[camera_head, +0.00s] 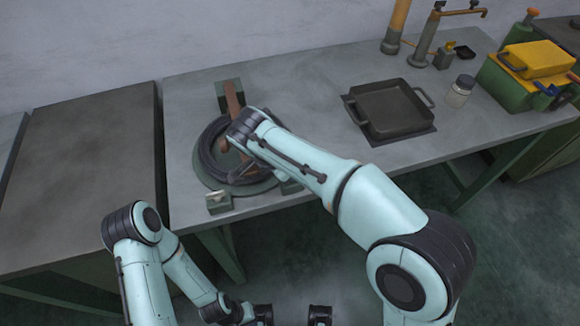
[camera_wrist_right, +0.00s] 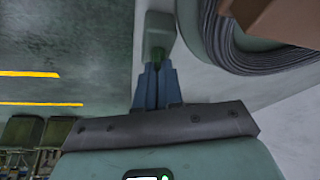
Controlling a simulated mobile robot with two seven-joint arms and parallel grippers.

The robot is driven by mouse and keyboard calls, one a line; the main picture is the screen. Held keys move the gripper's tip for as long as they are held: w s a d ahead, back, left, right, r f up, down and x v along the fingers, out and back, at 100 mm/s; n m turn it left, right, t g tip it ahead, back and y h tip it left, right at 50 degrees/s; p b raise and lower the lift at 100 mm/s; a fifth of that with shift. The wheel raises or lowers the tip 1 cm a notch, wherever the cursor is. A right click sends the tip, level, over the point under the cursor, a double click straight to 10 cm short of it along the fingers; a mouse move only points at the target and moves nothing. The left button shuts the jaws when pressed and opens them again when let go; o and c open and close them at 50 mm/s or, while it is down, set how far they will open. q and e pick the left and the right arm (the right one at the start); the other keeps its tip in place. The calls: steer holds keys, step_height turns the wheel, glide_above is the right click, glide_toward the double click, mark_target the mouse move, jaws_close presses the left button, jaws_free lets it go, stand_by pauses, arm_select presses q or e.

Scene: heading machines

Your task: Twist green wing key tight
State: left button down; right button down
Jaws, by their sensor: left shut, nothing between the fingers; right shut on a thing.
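The green wing key (camera_wrist_right: 158,54) shows in the right wrist view as a small green piece against a pale grey-green block (camera_wrist_right: 160,27). My right gripper (camera_wrist_right: 158,72) has its blue fingers closed on it. My left gripper (camera_head: 262,314) is shut and empty, low at the bottom edge, partly cut off and away from the bench.
A brown bar (camera_head: 232,100) reaches over the coil. A small block (camera_head: 218,202) stands at the base's front left. On the grey bench (camera_head: 300,85) are a black tray (camera_head: 388,108), a jar (camera_head: 460,92) and a green toolbox with a yellow top (camera_head: 535,60). A dark table (camera_head: 85,165) stands left.

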steer(key=shift+f+m+g+h+p, duration=0.2)
steer(key=shift+m+g+p, duration=0.3)
steer(key=shift+m, duration=0.55)
steer(key=shift+f+m+g+h+p, duration=0.2)
steer(key=shift+m+g+p, duration=0.25)
steer(key=shift+m, duration=0.6)
steer(key=c, duration=1.3)
jaws_free()
steer(key=shift+w+r, duration=0.1)
steer(key=shift+w, duration=0.05)
steer(key=p+v, duration=0.3)
steer(key=v, duration=1)
steer(key=shift+r, duration=0.2)
